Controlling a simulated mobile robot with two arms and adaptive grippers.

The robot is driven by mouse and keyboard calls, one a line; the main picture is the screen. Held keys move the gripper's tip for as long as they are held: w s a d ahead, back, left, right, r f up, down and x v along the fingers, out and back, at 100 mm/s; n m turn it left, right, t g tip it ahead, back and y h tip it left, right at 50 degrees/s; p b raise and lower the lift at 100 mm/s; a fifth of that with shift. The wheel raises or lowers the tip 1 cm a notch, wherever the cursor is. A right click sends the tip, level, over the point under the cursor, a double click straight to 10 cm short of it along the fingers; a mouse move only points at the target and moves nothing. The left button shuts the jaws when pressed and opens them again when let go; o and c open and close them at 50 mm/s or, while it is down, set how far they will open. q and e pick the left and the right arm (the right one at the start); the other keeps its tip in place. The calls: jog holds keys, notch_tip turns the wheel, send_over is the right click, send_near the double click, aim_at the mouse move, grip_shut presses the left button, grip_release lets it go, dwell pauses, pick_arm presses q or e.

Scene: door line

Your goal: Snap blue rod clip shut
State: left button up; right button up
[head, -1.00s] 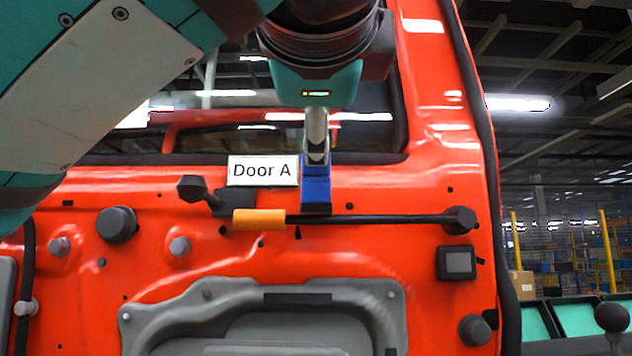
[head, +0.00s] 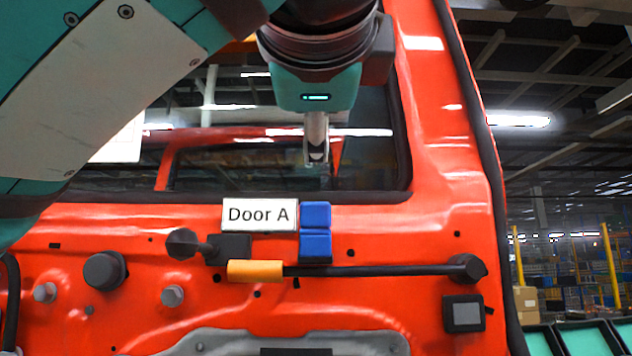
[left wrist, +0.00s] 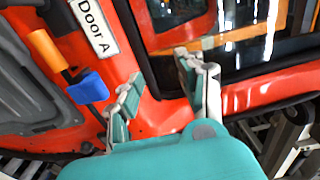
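The blue rod clip (head: 315,233) is on the red door, right of the "Door A" label, just above the black rod (head: 370,271). It shows as two stacked blue blocks with a seam between them. I cannot tell whether it is latched. It also shows in the left wrist view (left wrist: 88,88), left of my fingers. My left gripper (head: 317,155) hangs above the clip, with a clear gap between them. In the left wrist view its two fingers (left wrist: 158,85) are apart, with nothing between them. My right gripper is out of view.
The rod has an orange sleeve (head: 255,271) at its left and a black end mount (head: 467,267) at its right. The white label (head: 259,215) sits close beside the clip. Black knobs (head: 104,270) stick out at left. The window opening (head: 240,165) lies behind the gripper.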

pick_arm(q)
notch_tip(320, 180, up, 15)
jog(key=s+p, duration=0.2)
jog(key=p, duration=1)
jog(key=shift+s, duration=0.3)
jog(key=shift+r, duration=0.15)
dwell(0.6)
